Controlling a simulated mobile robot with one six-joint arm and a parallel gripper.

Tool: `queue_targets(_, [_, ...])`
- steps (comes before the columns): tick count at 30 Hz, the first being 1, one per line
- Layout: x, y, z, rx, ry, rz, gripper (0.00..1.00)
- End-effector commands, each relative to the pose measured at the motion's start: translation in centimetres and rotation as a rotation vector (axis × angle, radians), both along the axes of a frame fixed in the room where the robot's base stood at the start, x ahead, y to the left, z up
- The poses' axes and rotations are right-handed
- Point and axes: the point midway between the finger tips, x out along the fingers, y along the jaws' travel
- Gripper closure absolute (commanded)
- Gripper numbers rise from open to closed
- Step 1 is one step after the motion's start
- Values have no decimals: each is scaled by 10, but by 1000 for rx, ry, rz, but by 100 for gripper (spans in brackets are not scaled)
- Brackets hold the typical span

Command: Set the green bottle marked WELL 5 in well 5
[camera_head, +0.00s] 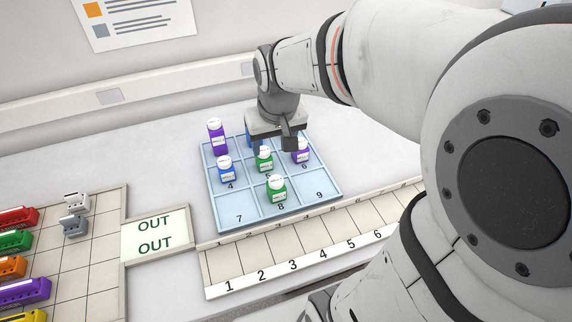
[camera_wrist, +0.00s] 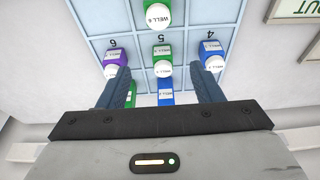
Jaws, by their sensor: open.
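A green bottle with a white cap (camera_head: 264,160) stands upright in well 5, the middle of the light-blue tray (camera_head: 237,214). It also shows in the wrist view (camera_wrist: 162,67), just beyond my fingertips. Another green bottle (camera_head: 277,191) stands in well 8; it also shows in the wrist view (camera_wrist: 160,8). The label numbers on these two are too small to read surely. My gripper (camera_head: 273,145) is open above the tray's back row. In the wrist view, my gripper (camera_wrist: 162,78) has its fingers apart, with a blue bottle (camera_wrist: 166,97) between them, apparently not held.
A blue bottle (camera_head: 225,170) is in well 4, a purple one (camera_head: 300,156) in well 6, and a tall purple one (camera_head: 216,137) at the back left. Another green bottle (camera_wrist: 131,98) is partly hidden. Wells 7 and 9 look empty. A numbered rack (camera_head: 290,262) lies in front.

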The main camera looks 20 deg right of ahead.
Motion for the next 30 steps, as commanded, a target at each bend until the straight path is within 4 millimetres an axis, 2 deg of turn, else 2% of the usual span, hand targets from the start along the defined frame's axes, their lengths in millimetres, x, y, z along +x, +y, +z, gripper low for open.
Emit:
queue_targets(1, [-21,0,4,0,-6,0,41])
queue_targets(3, [-46,0,5,-1,-3,1,41])
queue_targets(6, [-76,0,4,-1,1,2,41])
queue_targets(10, [-102,-1,1,-1,5,2,41])
queue_targets(15, [-114,-2,-2,-3,7,2,41])
queue_targets(23, [-114,-2,-2,-3,8,2,41])
queue_targets(30, [-114,-2,-2,-2,8,3,59])
